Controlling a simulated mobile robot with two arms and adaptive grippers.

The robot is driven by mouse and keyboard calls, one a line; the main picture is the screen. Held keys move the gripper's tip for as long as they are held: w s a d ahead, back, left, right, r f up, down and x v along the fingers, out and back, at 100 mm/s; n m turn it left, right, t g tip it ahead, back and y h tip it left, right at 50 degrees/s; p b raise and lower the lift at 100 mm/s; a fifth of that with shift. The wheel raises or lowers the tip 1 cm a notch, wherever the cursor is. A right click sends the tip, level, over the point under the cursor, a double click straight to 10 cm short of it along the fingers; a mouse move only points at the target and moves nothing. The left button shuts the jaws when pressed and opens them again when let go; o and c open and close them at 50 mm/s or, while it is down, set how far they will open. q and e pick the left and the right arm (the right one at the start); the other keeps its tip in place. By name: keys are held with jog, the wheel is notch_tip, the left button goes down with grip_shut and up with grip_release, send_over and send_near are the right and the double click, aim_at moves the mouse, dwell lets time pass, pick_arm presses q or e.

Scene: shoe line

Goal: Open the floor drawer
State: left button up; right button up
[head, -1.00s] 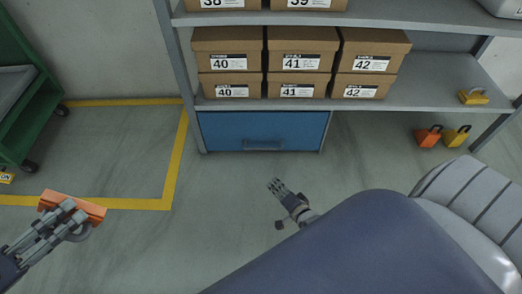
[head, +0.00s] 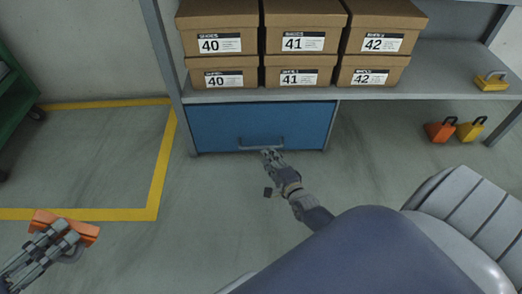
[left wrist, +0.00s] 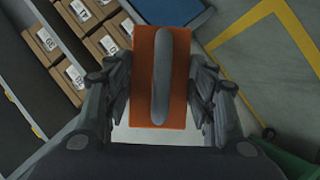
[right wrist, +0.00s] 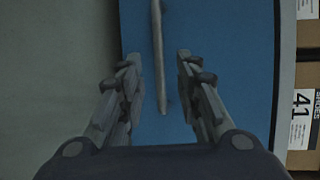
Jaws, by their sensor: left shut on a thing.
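The blue floor drawer (head: 225,125) is shut under the shelf unit, with a grey bar handle (head: 261,142) on its front. My right gripper (head: 270,155) is just in front of the handle. In the right wrist view the open fingers (right wrist: 158,90) stand on either side of the lower part of the handle (right wrist: 159,60), with a gap to each; whether they reach around it is unclear. My left gripper (head: 55,238) is shut on an orange block-like thing with a grey handle (left wrist: 145,90), held at the lower left, away from the drawer.
Several shoe boxes (head: 295,72) stand on the shelf above the drawer. An orange and a yellow weight-like item (head: 440,131) sit on the floor to the right. A green cart (head: 18,105) is at the far left. The floor before the drawer is clear.

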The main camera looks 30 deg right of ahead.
aim_at(261, 146)
jog(key=shift+b+x, duration=1.8)
jog(key=shift+x, duration=2.1)
grip_shut()
